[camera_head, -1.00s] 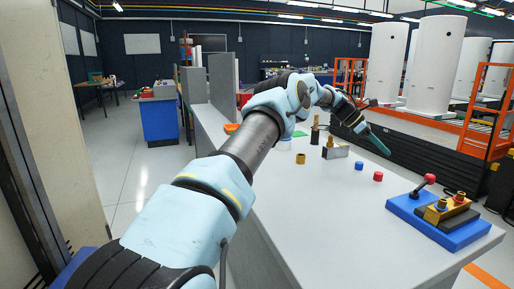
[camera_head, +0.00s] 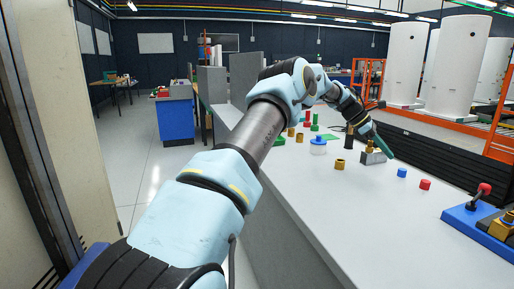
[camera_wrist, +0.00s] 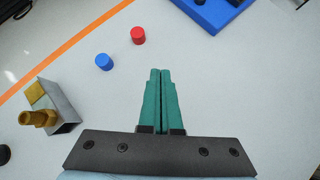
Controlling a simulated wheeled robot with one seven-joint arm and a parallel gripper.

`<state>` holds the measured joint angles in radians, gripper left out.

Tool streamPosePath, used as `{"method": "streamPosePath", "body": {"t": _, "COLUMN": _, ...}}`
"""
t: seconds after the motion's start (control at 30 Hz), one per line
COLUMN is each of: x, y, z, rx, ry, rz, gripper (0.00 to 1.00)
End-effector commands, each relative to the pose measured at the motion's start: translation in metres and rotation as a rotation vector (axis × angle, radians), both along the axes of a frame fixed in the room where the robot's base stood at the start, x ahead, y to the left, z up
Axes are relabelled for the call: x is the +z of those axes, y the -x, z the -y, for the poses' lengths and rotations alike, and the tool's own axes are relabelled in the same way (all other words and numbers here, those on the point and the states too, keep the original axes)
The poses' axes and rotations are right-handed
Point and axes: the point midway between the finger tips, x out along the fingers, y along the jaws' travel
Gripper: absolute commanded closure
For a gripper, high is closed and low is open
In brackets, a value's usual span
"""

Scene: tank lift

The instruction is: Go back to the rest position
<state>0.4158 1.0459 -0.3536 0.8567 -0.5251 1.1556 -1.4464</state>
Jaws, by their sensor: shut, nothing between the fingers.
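My gripper (camera_head: 386,152) is at the end of my outstretched arm, above the light grey bench (camera_head: 330,220). Its green fingers point down and to the right in the head view. In the wrist view the two fingers (camera_wrist: 160,74) lie side by side, shut and empty. The fingers overlap no object in the wrist view. The exact height above the bench is hard to tell.
A grey block with a brass fitting (camera_wrist: 62,110), a blue cap (camera_wrist: 104,62) and a red cap (camera_wrist: 138,35) stand on the bench. A blue base with a red-knobbed lever (camera_head: 478,214) is at right.

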Motion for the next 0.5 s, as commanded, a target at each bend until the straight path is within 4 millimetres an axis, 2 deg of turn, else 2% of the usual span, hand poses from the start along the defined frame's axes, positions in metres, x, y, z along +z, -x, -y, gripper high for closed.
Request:
{"method": "streamPosePath", "body": {"t": 0.27, "x": -0.004, "y": 0.002, "z": -0.047, "rx": -0.080, "ry": -0.073, "rz": 0.161, "gripper": 1.00}}
{"method": "streamPosePath", "body": {"t": 0.37, "x": -0.007, "y": 0.004, "z": -0.076, "rx": -0.127, "ry": -0.113, "rz": 0.241, "gripper": 1.00}}
{"method": "streamPosePath", "body": {"t": 0.47, "x": -0.010, "y": 0.009, "z": -0.117, "rx": -0.195, "ry": -0.171, "rz": 0.342, "gripper": 1.00}}
{"method": "streamPosePath", "body": {"t": 0.5, "x": -0.011, "y": 0.013, "z": -0.139, "rx": -0.229, "ry": -0.200, "rz": 0.386, "gripper": 1.00}}
